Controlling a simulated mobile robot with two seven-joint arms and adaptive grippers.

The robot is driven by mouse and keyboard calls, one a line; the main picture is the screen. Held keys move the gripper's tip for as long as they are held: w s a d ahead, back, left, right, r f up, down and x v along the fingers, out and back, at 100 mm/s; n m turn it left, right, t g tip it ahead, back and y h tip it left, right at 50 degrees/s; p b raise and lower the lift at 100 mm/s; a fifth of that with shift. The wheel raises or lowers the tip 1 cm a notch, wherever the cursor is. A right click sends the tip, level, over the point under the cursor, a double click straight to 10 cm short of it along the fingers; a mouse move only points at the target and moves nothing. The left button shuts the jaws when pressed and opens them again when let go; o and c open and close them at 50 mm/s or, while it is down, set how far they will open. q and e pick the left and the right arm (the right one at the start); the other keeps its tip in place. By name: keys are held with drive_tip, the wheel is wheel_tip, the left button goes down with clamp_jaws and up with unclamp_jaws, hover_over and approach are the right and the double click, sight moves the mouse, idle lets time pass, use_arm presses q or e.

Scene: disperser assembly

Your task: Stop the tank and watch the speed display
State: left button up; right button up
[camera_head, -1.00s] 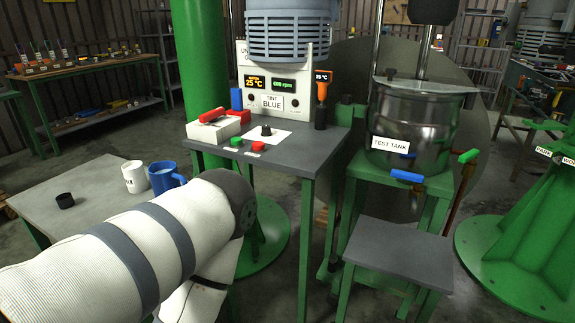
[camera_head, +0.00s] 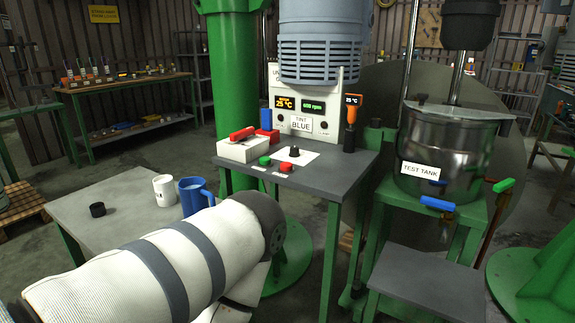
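The test tank (camera_head: 440,150) is a steel vessel on a green stand at the right, with a "TEST TANK" label. The control panel (camera_head: 290,108) stands at the back of the grey control table (camera_head: 335,180). Its green speed display (camera_head: 313,106) seems to read about 600 rpm, with small digits, and an orange display (camera_head: 285,103) beside it reads 25 °C. On the table are a red button (camera_head: 285,167), a green button (camera_head: 264,161) and a black knob (camera_head: 294,151). My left arm reaches in from the lower left, ending below the table; its gripper is hidden. My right gripper is out of view.
A white box with a red lever (camera_head: 240,148) sits left of the buttons. An orange thermometer (camera_head: 353,112) stands at the right. A low table (camera_head: 120,215) holds a white mug (camera_head: 164,190), a blue jug (camera_head: 194,196) and a black cap (camera_head: 97,209). A grey step (camera_head: 430,290) fronts the tank.

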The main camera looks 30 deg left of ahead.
use_arm(q)
clamp_jaws()
idle(1.3)
